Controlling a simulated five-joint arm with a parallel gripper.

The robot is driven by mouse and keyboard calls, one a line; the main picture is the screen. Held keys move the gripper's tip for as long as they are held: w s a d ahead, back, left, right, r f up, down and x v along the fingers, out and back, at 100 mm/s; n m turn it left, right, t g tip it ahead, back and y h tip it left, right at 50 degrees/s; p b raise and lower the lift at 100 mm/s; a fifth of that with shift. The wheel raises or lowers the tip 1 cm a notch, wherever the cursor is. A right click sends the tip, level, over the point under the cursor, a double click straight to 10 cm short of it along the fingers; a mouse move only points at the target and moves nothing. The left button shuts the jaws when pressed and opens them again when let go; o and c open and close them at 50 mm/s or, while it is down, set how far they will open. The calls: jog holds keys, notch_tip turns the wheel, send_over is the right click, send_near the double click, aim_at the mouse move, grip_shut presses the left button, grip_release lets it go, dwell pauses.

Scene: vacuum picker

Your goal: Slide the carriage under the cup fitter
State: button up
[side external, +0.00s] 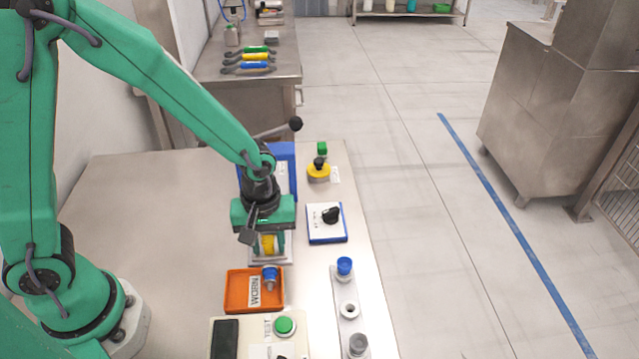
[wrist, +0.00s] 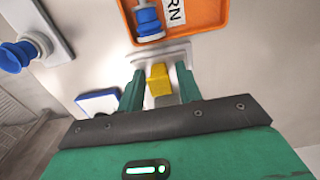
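The cup fitter (side external: 285,163) is a blue upright press with a lever that ends in a black knob, partly hidden behind my gripper. In front of it a pale plate (side external: 270,262) carries a yellow block (side external: 268,244), apparently the carriage and its grip. The block also shows in the wrist view (wrist: 158,79) with the pale plate (wrist: 178,53) around it. My gripper (side external: 267,245) points down with its green fingers on either side of the yellow block. In the wrist view the fingers (wrist: 160,88) stand apart, with a visible gap at the block's right side. My palm hides how the plate meets the fitter.
An orange tray (side external: 229,292) marked WORN holds a blue-and-grey cup (side external: 270,278) just in front. A test box with a green button (side external: 285,326) stands nearer. A holder strip (side external: 352,325), a black-knob box (side external: 327,236) and a yellow item (side external: 319,173) line the right. The table's left is clear.

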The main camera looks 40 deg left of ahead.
grip_shut()
jog(key=shift+w, duration=0.1)
jog(key=w+a, duration=0.7)
jog(key=shift+w+a, duration=0.2)
jog(key=shift+a, duration=0.05)
jog(key=shift+o, duration=1.1)
grip_release()
jog(key=shift+s+r, duration=0.1)
jog(key=shift+r, duration=0.05)
